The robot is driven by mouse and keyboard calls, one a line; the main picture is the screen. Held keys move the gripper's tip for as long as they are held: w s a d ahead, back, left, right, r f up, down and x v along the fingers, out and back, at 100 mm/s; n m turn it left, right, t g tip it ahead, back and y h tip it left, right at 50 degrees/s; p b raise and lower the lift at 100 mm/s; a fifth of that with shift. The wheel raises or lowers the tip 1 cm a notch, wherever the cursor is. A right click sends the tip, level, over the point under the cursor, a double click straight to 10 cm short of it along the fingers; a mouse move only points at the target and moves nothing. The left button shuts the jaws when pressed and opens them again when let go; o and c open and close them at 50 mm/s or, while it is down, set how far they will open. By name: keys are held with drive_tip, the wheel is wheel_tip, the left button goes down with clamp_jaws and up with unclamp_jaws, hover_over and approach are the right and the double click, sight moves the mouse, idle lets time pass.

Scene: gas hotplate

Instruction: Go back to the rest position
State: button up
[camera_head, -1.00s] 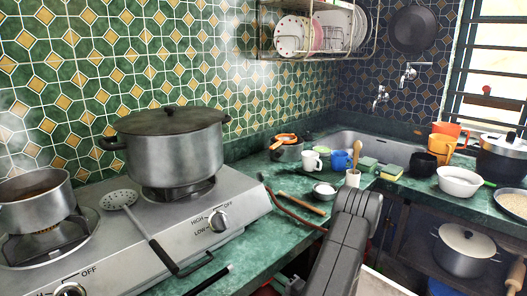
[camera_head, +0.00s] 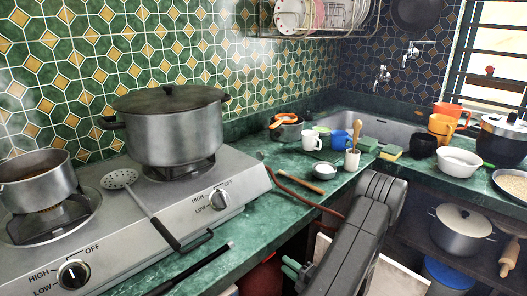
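My arm's dark grey link (camera_head: 352,245) rises from the bottom edge in front of the counter. My gripper is not in view. The gas hotplate (camera_head: 190,222) stands on the green counter at the left, with a left knob (camera_head: 73,273) and a right knob (camera_head: 218,200) on its front. A large lidded pot (camera_head: 172,135) sits on the right burner. A slotted skimmer (camera_head: 140,195) lies across the hotplate between the burners.
Cups, a small bowl (camera_head: 324,171) and a wooden-handled utensil stand along the green counter (camera_head: 255,222). The sink (camera_head: 385,130) is in the corner. A white bowl (camera_head: 458,162) and dark pot (camera_head: 503,138) are at right. A lidded pot (camera_head: 461,241) sits on the lower shelf.

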drive_tip(key=x, duration=0.8)
drive_tip(key=shift+a, duration=0.1)
drive_tip(key=shift+w+n+b, duration=0.1)
drive_tip(key=shift+n+b, duration=0.3)
drive_tip(key=shift+r+n+b, duration=0.2)
drive_tip(key=shift+n+b, duration=0.2)
drive_tip(key=shift+n, duration=0.5)
drive_tip(key=shift+r+n+b, duration=0.2)
drive_tip(key=shift+n+b, duration=0.2)
drive_tip(key=shift+n, duration=0.5)
drive_tip(key=shift+a, duration=0.15)
